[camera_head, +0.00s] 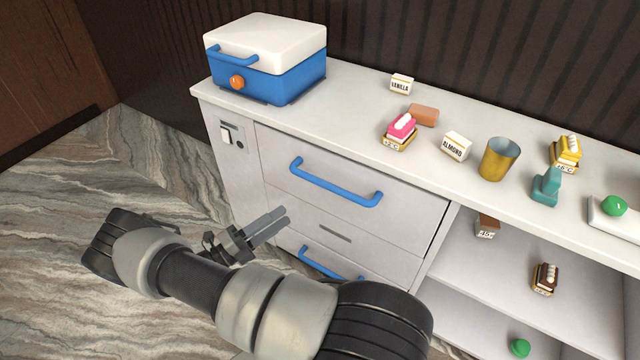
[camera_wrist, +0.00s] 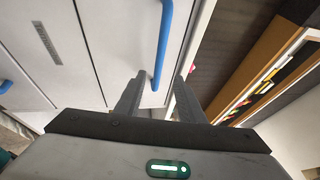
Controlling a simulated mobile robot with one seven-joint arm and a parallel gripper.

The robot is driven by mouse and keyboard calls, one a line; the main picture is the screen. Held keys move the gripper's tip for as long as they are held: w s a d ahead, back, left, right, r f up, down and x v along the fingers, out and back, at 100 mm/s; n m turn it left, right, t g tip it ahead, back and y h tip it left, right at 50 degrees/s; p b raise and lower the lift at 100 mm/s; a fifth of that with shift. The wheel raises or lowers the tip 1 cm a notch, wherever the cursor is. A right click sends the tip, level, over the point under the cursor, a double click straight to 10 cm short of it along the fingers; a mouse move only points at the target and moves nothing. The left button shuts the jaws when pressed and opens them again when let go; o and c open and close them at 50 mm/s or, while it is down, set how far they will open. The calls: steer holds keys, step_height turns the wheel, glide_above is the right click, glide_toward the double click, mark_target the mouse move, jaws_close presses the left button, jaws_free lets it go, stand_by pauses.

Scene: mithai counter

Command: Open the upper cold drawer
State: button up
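The upper cold drawer (camera_head: 300,200) is a pale front in the white counter, and it looks shut. Its blue bar handle (camera_head: 335,188) runs across the front; in the wrist view a blue bar (camera_wrist: 164,40) runs down to between the fingertips. My gripper (camera_head: 277,222) is in front of the drawers, below and left of the upper handle in the head view. In the wrist view my gripper (camera_wrist: 158,85) has its two fingers apart with nothing held. I cannot tell how far the handle is from the fingers.
A lower drawer with a blue handle (camera_head: 325,265) is partly hidden by my arm. A blue cooler box with a white lid (camera_head: 265,58) stands on the counter top (camera_head: 350,110). Sweets, label blocks and a brass cup (camera_head: 499,158) stand right. Open shelves (camera_head: 490,265) adjoin the drawers.

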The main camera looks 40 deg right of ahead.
mark_target(329, 186)
steer(key=d+r, duration=0.1)
steer(key=d, duration=0.4)
steer(key=d+r, duration=0.1)
steer(key=d, duration=0.5)
steer(key=d+r, duration=0.1)
steer(key=d, duration=0.5)
steer(key=shift+s, duration=0.1)
steer(key=shift+c, duration=0.5)
jaws_close()
